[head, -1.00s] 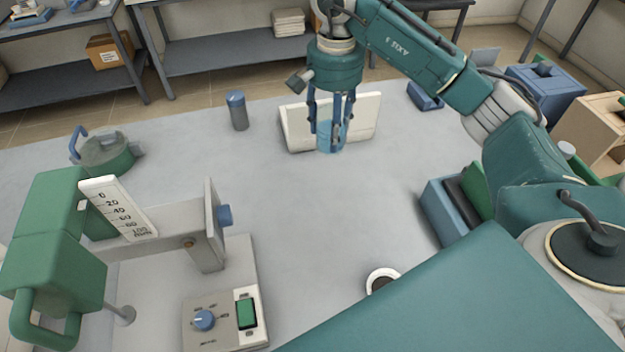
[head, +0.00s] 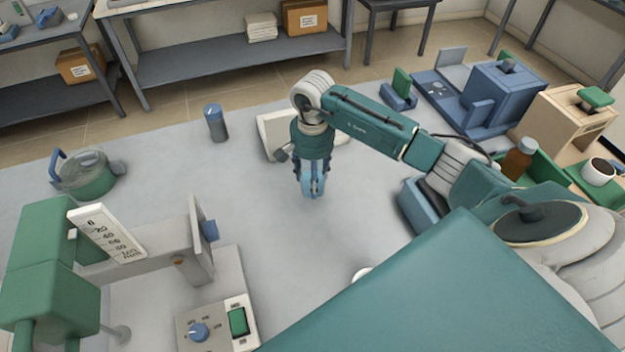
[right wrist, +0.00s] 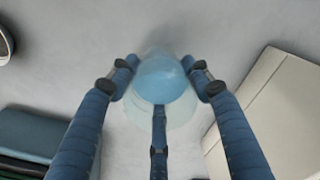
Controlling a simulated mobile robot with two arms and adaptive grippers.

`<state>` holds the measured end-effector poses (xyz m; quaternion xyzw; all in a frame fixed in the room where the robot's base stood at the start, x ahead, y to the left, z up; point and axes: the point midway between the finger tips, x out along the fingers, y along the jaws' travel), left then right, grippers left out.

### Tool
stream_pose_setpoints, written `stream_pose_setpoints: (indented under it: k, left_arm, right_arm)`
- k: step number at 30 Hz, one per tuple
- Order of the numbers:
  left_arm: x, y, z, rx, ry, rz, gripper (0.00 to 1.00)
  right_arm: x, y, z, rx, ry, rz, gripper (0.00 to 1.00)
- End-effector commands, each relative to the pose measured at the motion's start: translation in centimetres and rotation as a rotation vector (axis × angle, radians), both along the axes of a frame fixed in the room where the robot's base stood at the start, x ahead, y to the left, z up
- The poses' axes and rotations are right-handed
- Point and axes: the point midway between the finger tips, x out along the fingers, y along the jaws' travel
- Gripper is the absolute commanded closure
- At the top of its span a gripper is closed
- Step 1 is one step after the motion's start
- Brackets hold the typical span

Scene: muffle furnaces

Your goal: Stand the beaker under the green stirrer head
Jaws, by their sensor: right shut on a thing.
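The beaker is clear with blue liquid in it; it shows in the right wrist view (right wrist: 160,82) between my right gripper's fingers. My right gripper (head: 312,184) is shut around the beaker, near the middle of the table in the head view, and mostly hides it there. The green stirrer head (head: 45,250) is at the left, on a grey stand with a white scale (head: 107,232). The gripper and beaker are well to the right of it and farther back. Whether the beaker is clear of the tabletop is hard to tell. My left gripper is not in view.
A white slab (head: 275,128) lies behind my right gripper. A blue-capped cylinder (head: 216,124) and a green pot (head: 85,175) stand toward the back left. The stirrer's control panel (head: 215,325) is at the front. Bare tabletop lies between gripper and stirrer.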

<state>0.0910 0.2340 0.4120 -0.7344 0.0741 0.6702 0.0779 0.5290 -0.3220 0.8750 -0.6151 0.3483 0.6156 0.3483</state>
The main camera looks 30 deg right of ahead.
Motion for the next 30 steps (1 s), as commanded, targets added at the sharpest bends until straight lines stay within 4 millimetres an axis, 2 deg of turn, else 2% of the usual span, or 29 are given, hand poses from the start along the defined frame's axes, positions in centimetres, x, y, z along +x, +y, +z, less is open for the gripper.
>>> stream_pose_setpoints:
  k: [7, 19, 20, 22, 30]
  left_arm:
    - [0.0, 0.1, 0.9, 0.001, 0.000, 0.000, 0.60]
    - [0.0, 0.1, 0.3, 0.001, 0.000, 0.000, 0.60]
    - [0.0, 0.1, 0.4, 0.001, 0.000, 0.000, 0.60]
    - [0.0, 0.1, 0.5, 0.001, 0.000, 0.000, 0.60]
    - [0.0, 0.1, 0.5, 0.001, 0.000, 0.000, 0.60]
  right_arm:
    - [-0.1, 0.1, -3.4, 0.002, 0.002, -0.001, 0.89]
    - [0.0, 0.0, -4.2, -0.001, -0.001, 0.001, 0.89]
    - [0.0, 0.0, -4.1, -0.001, 0.001, 0.001, 0.47]
    - [-0.1, 0.0, -4.0, -0.001, 0.001, 0.001, 0.33]
    - [0.0, 0.0, -4.0, -0.001, 0.001, 0.001, 0.32]
